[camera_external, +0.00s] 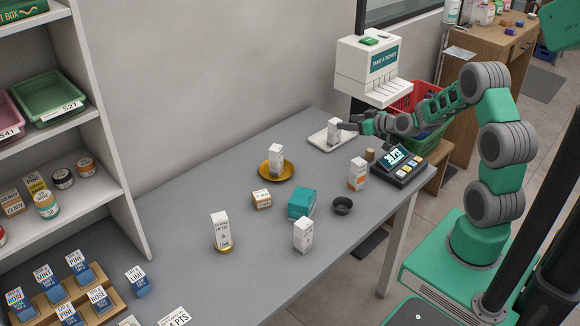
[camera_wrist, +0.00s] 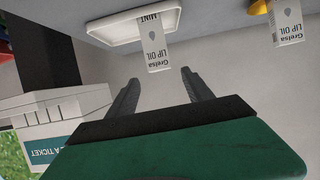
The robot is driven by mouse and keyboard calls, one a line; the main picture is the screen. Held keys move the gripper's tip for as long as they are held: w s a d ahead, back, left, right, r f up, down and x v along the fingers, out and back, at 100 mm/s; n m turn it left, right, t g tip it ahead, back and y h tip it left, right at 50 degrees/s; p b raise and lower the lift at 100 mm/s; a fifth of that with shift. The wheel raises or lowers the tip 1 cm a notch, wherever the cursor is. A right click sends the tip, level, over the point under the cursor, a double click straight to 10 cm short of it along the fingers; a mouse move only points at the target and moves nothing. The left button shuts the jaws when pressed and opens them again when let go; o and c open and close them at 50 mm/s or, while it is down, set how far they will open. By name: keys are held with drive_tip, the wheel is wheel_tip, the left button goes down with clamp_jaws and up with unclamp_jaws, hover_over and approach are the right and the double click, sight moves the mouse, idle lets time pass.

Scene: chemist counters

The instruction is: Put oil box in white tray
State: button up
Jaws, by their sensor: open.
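A white lip oil box (camera_external: 334,129) stands upright in the white tray (camera_external: 316,139) at the back of the counter. In the wrist view the box (camera_wrist: 158,45) shows its "LIP OIL" and "MINT" print, and the tray (camera_wrist: 105,32) lies behind it. My gripper (camera_external: 343,127) is close beside the box, on its right in the external view. In the wrist view my gripper (camera_wrist: 160,78) has its two fingers apart, with nothing between them. The box is just beyond the fingertips. Another lip oil box (camera_external: 276,158) stands on a gold dish (camera_external: 264,171).
A ticket dispenser (camera_external: 372,68) stands over the counter behind my arm. A dark price display (camera_external: 398,163), a white-orange box (camera_external: 357,174), a teal box (camera_external: 301,203), a black bowl (camera_external: 343,206) and more white boxes (camera_external: 303,235) stand around. Shelves (camera_external: 115,175) rise at left.

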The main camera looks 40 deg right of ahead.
drive_tip(key=s+a+r+n+g+y, duration=0.25)
drive_tip(key=s+a+r, duration=0.2)
drive_tip(key=a, duration=0.45)
drive_tip(key=s+a+r+m+g+h, duration=0.1)
drive_tip(key=s+a+g, duration=0.3)
drive_tip(key=s, duration=0.8)
drive_tip(key=s+a+r+m+g+h, duration=0.1)
drive_tip(key=s+a+g, duration=0.2)
drive_tip(key=s, duration=1)
drive_tip(key=shift+s+a+r+g, duration=0.25)
drive_tip(key=shift+a+g, duration=0.1)
drive_tip(key=shift+a, duration=0.75)
drive_tip(key=shift+h, duration=0.25)
